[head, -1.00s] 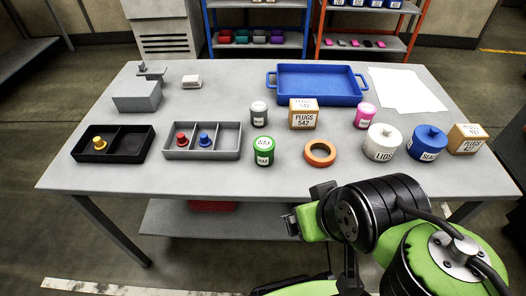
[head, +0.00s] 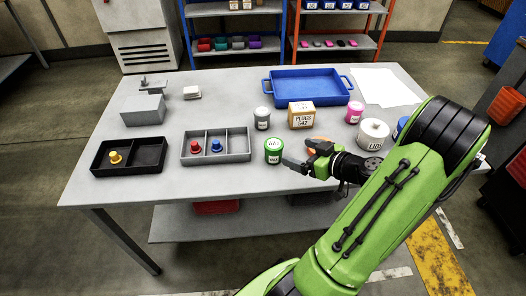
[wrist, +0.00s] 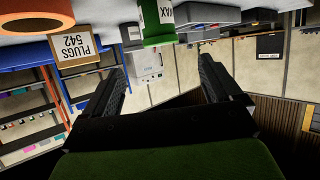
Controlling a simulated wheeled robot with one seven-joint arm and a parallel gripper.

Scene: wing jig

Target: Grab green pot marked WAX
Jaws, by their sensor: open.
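The green pot marked WAX (head: 273,151) stands upright on the grey table, near its front edge, in the head view. Its lettering is partly readable there. In the wrist view, the picture is upside down and the green pot (wrist: 157,25) shows at the top, ahead of the jaws and cut by the frame edge. My gripper (head: 297,155) is open and empty, just right of the pot and close to it. In the wrist view my gripper (wrist: 165,80) has its two dark fingers spread wide. I cannot tell whether a finger touches the pot.
A grey pot (head: 262,118) and a PLUGS 542 box (head: 301,115) stand behind the green pot. A grey divided tray (head: 216,160) lies left of it. A white LIDS pot (head: 373,134) stands right, behind my arm. The orange ring (wrist: 36,16) is near my gripper.

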